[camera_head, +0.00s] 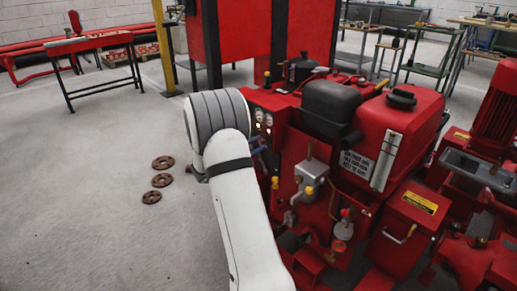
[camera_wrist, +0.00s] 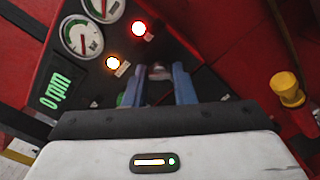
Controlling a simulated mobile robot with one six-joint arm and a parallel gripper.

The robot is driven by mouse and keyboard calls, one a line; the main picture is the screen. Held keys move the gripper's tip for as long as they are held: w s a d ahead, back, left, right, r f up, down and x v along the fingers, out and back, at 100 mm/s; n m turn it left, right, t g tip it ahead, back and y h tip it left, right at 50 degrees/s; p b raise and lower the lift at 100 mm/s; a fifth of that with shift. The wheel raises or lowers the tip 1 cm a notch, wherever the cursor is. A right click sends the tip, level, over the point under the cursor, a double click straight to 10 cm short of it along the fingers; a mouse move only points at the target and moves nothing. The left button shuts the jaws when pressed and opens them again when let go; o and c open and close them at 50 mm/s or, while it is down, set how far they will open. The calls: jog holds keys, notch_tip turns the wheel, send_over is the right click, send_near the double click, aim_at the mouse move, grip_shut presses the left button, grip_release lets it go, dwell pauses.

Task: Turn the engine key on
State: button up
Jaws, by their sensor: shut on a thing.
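The engine control panel (camera_wrist: 95,85) is dark and set in a red housing; in the head view its gauges show on the red engine's near side (camera_head: 262,118). The engine key (camera_wrist: 158,72) is a small greyish piece on the panel, mostly hidden between my fingers. My gripper (camera_wrist: 159,84) has its two blue fingers on either side of the key and is shut on it. In the head view, my arm's wrist hides most of the gripper.
A red lamp (camera_wrist: 139,28) and an orange lamp (camera_wrist: 113,63) are lit beside round gauges (camera_wrist: 82,37). A green display (camera_wrist: 55,91) reads 0 rpm. A yellow-capped fitting (camera_wrist: 287,89) stands at right. Flanges (camera_head: 162,162) lie on otherwise open floor at left.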

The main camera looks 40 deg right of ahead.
jog(key=shift+a, duration=0.1)
dwell(0.3)
jog(key=o, duration=1)
jog(key=a, duration=0.2)
jog(key=a+p, duration=0.1)
jog(key=a, duration=0.2)
jog(key=a+p, duration=0.1)
jog(key=a, duration=0.1)
jog(key=shift+s+a, duration=0.3)
jog(key=shift+a, duration=0.05)
